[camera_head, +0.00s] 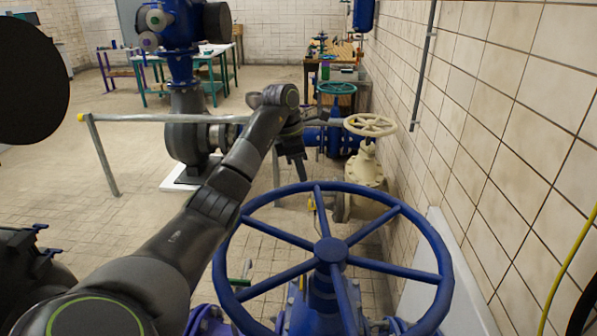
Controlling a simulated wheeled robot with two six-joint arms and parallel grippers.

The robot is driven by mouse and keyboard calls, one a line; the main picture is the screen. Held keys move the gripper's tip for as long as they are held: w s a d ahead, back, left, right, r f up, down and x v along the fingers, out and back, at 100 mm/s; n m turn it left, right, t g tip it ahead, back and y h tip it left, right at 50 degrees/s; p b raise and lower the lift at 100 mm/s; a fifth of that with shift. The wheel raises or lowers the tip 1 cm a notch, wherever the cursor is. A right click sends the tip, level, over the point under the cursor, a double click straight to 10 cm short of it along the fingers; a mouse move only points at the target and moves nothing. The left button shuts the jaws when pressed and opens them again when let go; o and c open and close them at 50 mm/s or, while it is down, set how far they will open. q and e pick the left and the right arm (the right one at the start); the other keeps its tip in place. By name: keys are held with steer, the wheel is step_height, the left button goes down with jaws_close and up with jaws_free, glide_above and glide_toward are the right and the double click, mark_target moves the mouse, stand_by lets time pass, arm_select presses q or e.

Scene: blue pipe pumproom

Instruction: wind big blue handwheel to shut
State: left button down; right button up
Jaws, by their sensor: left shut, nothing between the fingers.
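The big blue handwheel (331,250) lies nearly flat in the lower middle of the camera_head view, with a round rim, several spokes and a hub. It sits on top of a blue valve body below. My left arm reaches in from the lower left, passing over or beside the wheel's left rim. My left gripper (299,172) is shut and empty, pointing down near the far rim of the wheel. I cannot tell whether its fingertips touch the rim. My right gripper is not in view.
A cream handwheel (370,125) on a cream valve stands beyond, with a smaller teal handwheel (337,88) behind it. A tiled wall (500,130) closes off the right side. A grey rail (150,118) and a blue pump (180,60) stand behind on the left. Workbenches are at the back.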

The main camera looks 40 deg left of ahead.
mark_target(306, 188)
arm_select(q)
steer(key=x, duration=0.5)
steer(key=shift+p, duration=0.35)
steer(key=shift+f, duration=0.35)
